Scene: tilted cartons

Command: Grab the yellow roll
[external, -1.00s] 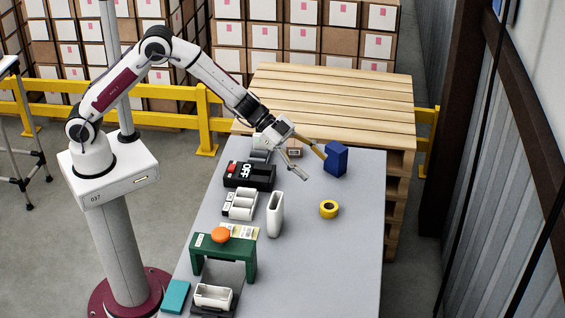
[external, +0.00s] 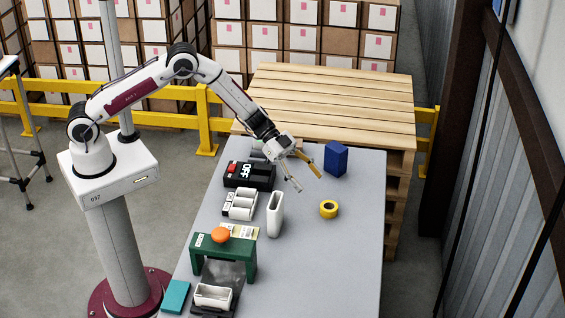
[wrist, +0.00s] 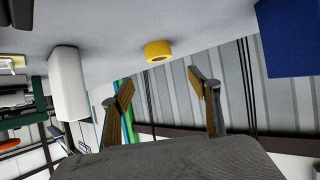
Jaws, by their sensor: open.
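The yellow roll (external: 328,209) lies on the grey table, right of the middle, with its hole showing. In the wrist view the yellow roll (wrist: 158,51) is beyond the fingertips, between them in the picture. My gripper (external: 308,180) is open and empty above the table, up and to the left of the roll in the external view. Its two fingers stand wide apart in the wrist view (wrist: 160,90). Nothing touches the roll.
A blue box (external: 336,159) stands behind the roll near the table's (external: 330,270) right side. A white upright container (external: 275,214) stands left of the roll. A black box (external: 249,174) and a green stand with an orange button (external: 223,252) are further left. Table in front of the roll is clear.

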